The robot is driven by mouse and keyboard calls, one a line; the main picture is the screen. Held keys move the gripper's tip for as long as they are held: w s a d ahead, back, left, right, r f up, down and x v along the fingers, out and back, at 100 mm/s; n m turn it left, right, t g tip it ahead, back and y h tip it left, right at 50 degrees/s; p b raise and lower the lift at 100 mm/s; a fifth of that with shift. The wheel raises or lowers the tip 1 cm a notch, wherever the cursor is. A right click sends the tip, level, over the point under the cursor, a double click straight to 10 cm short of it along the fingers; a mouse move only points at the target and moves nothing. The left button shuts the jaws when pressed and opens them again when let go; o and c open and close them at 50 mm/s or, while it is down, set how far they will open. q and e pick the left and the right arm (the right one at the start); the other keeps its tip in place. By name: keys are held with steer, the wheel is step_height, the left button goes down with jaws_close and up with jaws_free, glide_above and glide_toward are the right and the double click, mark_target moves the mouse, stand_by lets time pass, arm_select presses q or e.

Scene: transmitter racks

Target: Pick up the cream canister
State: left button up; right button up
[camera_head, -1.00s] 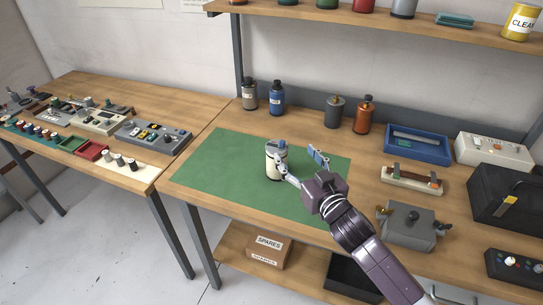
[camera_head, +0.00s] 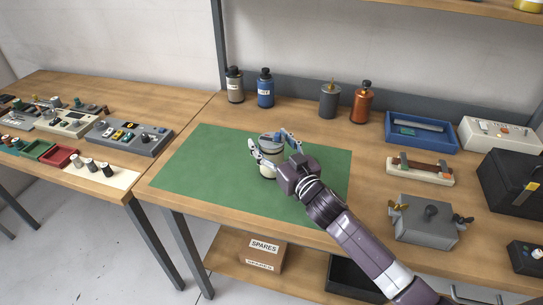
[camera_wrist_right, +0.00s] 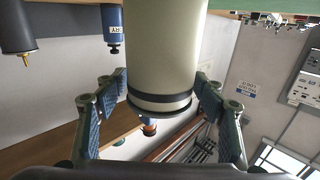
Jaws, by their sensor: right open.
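The cream canister (camera_head: 267,170) stands upright on the green mat (camera_head: 200,165) on the workbench, partly hidden by my right gripper in the head view. It has a grey top and dark bands. In the right wrist view the canister (camera_wrist_right: 165,50) fills the middle, between the two fingers. My right gripper (camera_head: 270,142) is open, with one finger on each side of the canister. In the right wrist view a gap shows between each finger and the canister near its banded end, so the fingers seem apart from it. My left gripper is not in view.
Behind the mat stand a grey-brown bottle (camera_head: 235,86), a blue bottle (camera_head: 266,88), a dark grey canister (camera_head: 328,101) and an orange bottle (camera_head: 362,103). To the right are a blue tray (camera_head: 450,143) and a grey box (camera_head: 428,222). The mat's left part is clear.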

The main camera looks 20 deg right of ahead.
steer(key=shift+w+a+p, duration=0.15)
steer(key=shift+w+a, duration=0.1)
steer(key=shift+w, duration=0.9)
steer(key=shift+w+a+p, duration=0.15)
steer(key=shift+w+a, duration=0.05)
steer(key=shift+w, duration=0.95)
steer(key=shift+c, duration=0.5)
steer(key=c, duration=1.6)
jaws_close()
